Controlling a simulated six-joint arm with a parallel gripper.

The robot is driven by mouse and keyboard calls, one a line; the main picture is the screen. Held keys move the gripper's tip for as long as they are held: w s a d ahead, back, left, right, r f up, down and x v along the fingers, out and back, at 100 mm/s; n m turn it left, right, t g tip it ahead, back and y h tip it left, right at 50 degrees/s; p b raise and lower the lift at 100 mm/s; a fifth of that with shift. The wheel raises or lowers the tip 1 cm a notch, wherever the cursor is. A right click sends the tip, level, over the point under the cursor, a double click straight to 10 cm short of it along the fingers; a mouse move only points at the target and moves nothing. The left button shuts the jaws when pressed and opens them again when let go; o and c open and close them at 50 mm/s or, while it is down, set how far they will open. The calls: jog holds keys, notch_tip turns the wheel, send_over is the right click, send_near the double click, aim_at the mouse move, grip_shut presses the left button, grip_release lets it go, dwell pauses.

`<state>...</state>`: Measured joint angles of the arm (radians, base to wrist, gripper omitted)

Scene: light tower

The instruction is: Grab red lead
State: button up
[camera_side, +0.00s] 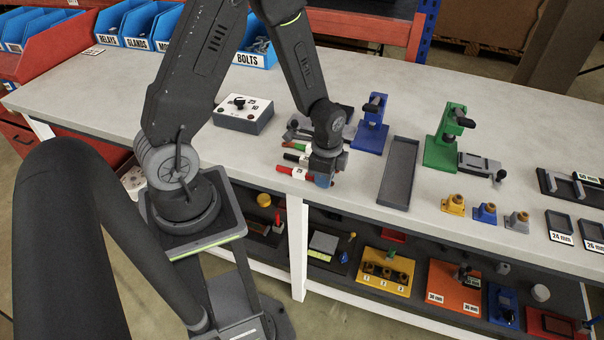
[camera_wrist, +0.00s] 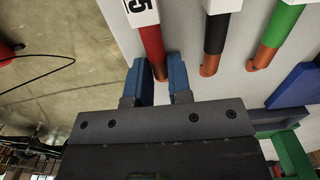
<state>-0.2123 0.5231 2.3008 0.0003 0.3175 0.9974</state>
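The red lead shows in the wrist view (camera_wrist: 151,42) with a white number label and a copper hooked tip. It also shows in the side view (camera_side: 292,172) at the front edge of the bench, its far end hidden by my gripper. My gripper (camera_wrist: 160,75) has two blue fingers, one on each side of the lead's copper tip, with a narrow gap between them. It also shows in the side view (camera_side: 321,179), low over the bench at the lead's right end. I cannot tell whether the fingers press on the lead.
A black lead (camera_wrist: 215,35) and a green lead (camera_wrist: 284,25) lie close to the right of the red one. A grey tray (camera_side: 399,174), a blue fixture (camera_side: 372,135) and a green fixture (camera_side: 443,148) stand to the right. A white switch box (camera_side: 243,115) stands to the left.

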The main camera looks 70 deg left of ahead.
grip_shut()
